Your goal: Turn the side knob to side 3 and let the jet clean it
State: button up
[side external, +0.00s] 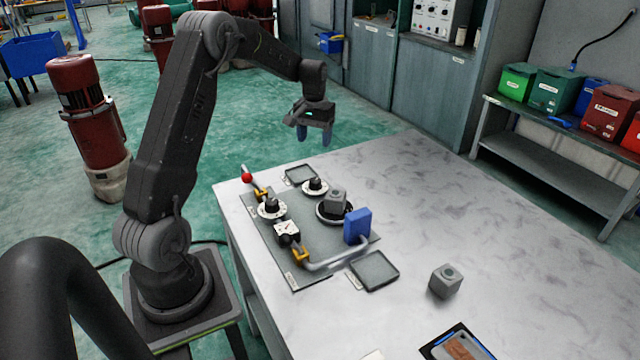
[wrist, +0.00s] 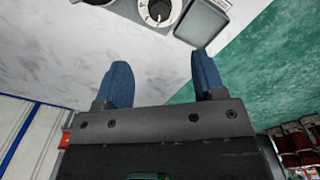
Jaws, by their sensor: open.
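My gripper (side external: 308,132) hangs in the air above the far edge of the table, open and empty. Its blue fingers also show apart in the wrist view (wrist: 163,85). Two black knobs on white dials stand on the grey panel: a nearer-left one (side external: 271,207) and a farther one (side external: 315,186). I cannot tell which is the side knob, and the dial markings are too small to read. One dial (wrist: 158,10) shows at the top of the wrist view. A grey block (side external: 336,201) sits on a round turntable (side external: 323,214). A blue upright block (side external: 357,225) at a pipe's end stands beside it.
A red-ball lever (side external: 247,178) and a white gauge (side external: 287,233) stand on the panel's left side. One empty tray (side external: 300,174) lies at the back, another (side external: 374,271) at the front. A second grey block (side external: 445,281) sits right. The table's right part is mostly clear.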

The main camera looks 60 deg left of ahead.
aim_at(315, 180)
notch_tip(315, 180, down, 14)
jog(key=n, duration=0.9)
jog(key=shift+r, duration=0.1)
jog(key=c, duration=0.9)
